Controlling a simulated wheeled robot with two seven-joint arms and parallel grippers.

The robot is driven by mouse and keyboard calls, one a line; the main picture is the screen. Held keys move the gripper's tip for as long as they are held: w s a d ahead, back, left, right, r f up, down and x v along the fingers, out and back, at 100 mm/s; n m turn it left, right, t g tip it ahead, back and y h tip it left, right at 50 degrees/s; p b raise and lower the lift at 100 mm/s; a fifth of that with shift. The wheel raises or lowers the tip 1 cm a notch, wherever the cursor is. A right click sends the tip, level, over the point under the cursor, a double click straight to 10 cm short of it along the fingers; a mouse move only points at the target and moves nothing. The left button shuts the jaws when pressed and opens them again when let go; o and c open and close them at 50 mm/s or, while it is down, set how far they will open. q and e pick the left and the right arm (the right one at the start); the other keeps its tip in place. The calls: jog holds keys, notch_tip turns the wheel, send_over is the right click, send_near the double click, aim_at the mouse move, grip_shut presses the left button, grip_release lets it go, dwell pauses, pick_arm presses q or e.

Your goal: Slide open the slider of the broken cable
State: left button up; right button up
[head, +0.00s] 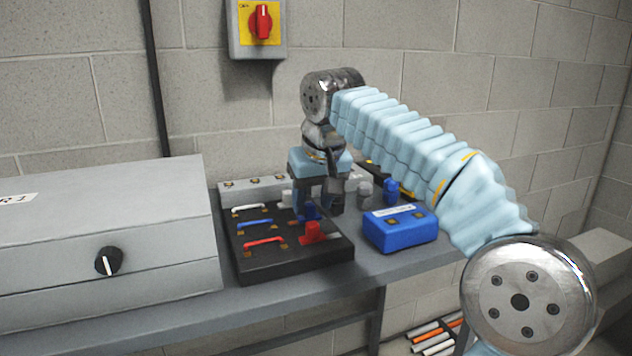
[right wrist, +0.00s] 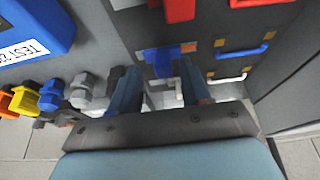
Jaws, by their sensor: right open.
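A black panel (head: 283,255) lies on the bench with a white cable (head: 250,208), a blue cable (head: 254,223) and a red cable (head: 265,243). To their right are a white slider (head: 287,198), a blue slider (head: 310,213) and a red slider (head: 313,232). Which cable is broken I cannot tell. My right gripper (head: 318,206) points down, open, at the panel's far right part. In the right wrist view, the blue slider (right wrist: 162,60) shows at the fingertips and a whitish piece (right wrist: 165,96) between the fingers. Contact is unclear. My left gripper is not in view.
A blue box labelled TEST (head: 400,230) stands right of the panel. Grey, blue and yellow connectors (right wrist: 52,96) sit beside the gripper. A grey cabinet with a black knob (head: 108,261) stands at the left. A wall switch (head: 261,22) hangs above. The bench's front edge is clear.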

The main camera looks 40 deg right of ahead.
jog(key=p+v, duration=0.1)
jog(key=v, duration=1.2)
jog(key=shift+s+r+p, duration=0.15)
jog(key=shift+p, duration=0.25)
